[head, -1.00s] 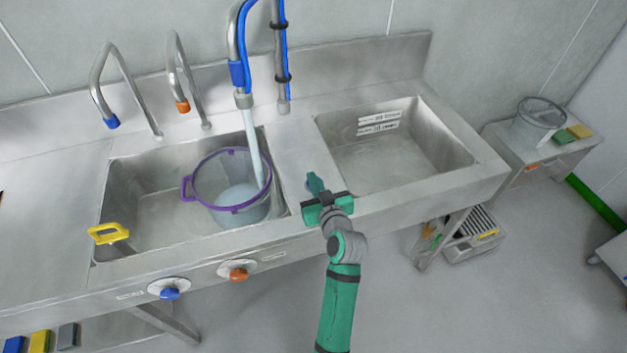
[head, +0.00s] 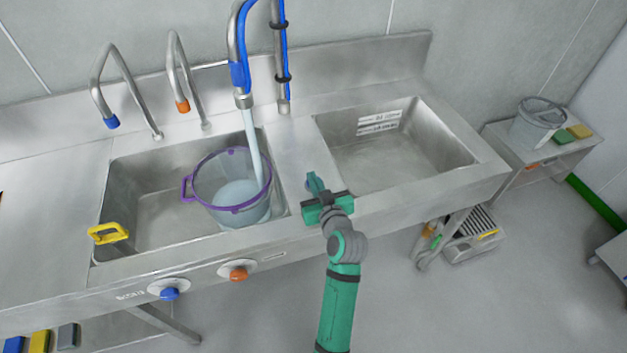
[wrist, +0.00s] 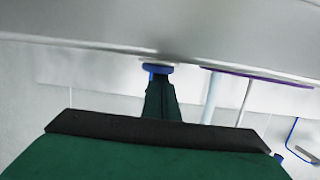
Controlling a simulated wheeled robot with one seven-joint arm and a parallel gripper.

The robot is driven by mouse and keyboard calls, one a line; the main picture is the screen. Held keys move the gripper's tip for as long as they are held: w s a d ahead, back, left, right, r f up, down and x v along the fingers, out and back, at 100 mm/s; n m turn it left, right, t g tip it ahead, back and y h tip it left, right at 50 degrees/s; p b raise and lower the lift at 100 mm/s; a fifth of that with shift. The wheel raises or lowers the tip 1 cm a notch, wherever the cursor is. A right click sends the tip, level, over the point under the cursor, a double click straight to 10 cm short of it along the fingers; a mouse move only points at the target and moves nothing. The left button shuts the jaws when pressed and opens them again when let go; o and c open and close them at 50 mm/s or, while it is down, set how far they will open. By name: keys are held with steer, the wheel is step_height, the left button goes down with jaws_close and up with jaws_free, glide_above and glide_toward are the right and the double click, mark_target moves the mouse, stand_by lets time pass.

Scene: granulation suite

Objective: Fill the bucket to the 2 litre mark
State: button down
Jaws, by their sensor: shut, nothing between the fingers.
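The clear bucket with a purple rim and handle (head: 197,196) stands in the right part of the left sink basin (head: 150,235). A stream of water (head: 254,150) falls into it from the blue-hosed spout (head: 242,98). Water (head: 238,194) fills roughly the lower half of the bucket; no volume mark can be read. My gripper (head: 314,182) is shut and empty over the counter between the two basins, right of the bucket. In the wrist view, its fingertips (wrist: 160,85) are at a small blue round part (wrist: 158,69); contact cannot be told.
Two other taps, blue-tipped (head: 112,122) and orange-tipped (head: 183,106), hang at the left basin without flow. Blue (head: 169,293) and orange (head: 238,273) knobs sit on the front panel. A yellow handle (head: 108,233) is at the basin's left edge. The right basin (head: 400,155) is empty.

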step_height(320, 180, up, 3)
steer(key=shift+r, duration=0.15)
steer(key=v, duration=1)
steer(key=shift+r, duration=0.4)
steer(key=shift+d, duration=0.1)
